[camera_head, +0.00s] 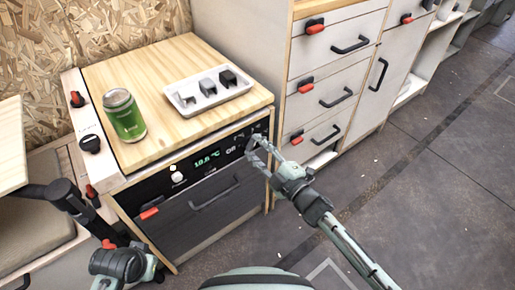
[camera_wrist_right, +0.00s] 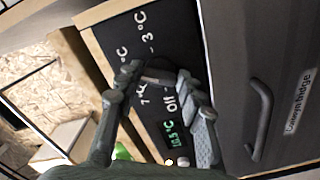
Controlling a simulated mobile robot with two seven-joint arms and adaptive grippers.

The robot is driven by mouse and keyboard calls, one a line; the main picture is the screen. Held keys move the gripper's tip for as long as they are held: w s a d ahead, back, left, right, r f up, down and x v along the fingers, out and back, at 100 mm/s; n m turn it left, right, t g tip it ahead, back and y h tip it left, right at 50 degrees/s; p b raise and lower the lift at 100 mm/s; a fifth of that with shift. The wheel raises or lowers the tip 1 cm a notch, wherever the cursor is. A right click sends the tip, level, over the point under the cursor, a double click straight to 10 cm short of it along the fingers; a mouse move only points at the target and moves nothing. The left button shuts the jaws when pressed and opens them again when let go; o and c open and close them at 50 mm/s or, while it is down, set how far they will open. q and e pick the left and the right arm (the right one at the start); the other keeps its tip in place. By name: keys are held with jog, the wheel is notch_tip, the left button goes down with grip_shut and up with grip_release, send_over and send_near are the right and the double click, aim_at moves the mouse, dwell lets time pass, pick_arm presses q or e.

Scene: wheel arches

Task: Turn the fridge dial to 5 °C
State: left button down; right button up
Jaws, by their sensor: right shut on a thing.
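The fridge (camera_head: 200,200) is a dark-fronted unit under a wooden counter, with a handle across its front. Its black control panel (camera_wrist_right: 130,45) has a lit green display (camera_wrist_right: 172,138) that reads about 10 °C. My right gripper (camera_head: 252,143) is at the right end of this panel. In the right wrist view, my right gripper (camera_wrist_right: 165,82) is shut on the small dark dial (camera_wrist_right: 157,75), which its fingers largely cover. The marks "Off" and "3 °C" show around it; other marks are partly hidden. I cannot read the dial's setting. My left arm shows at lower left without clear fingers.
On the wooden counter (camera_head: 100,72) stand a green can (camera_head: 124,116) and a white tray (camera_head: 208,90) with small blocks. A drawer cabinet (camera_head: 325,75) with red latches stands to the right. The floor (camera_head: 430,185) at right is clear.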

jog(key=o, duration=1.2)
jog(key=shift+c, duration=0.2)
jog(key=v, duration=1.2)
jog(key=shift+d, duration=0.1)
